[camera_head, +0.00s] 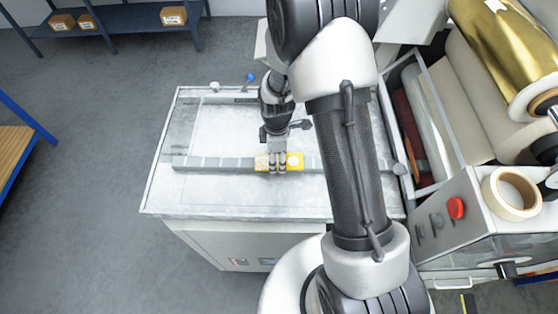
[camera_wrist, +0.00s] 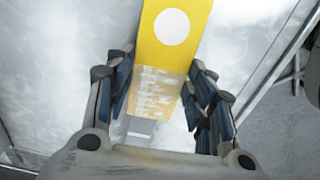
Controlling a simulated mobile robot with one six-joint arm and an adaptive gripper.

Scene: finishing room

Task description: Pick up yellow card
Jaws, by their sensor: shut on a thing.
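The yellow card (camera_head: 294,161) has a white round spot and a pale, mottled patch toward one end. In the head view it lies along a grey bar (camera_head: 215,163) on the metal table, under my gripper (camera_head: 277,160). In the wrist view the yellow card (camera_wrist: 178,45) runs between the two fingers of my gripper (camera_wrist: 160,100), with the patch nearest the palm. The fingers are shut on the card's sides. Whether the card touches the bar or is a little above it I cannot tell.
The metal table (camera_head: 190,195) is mostly bare. A blue-knobbed lever (camera_head: 249,78) stands at its back edge. At right are a machine with a red button (camera_head: 456,208), a tape roll (camera_head: 511,193) and a gold roll (camera_head: 505,45). A shelf with boxes (camera_head: 173,16) is at back left.

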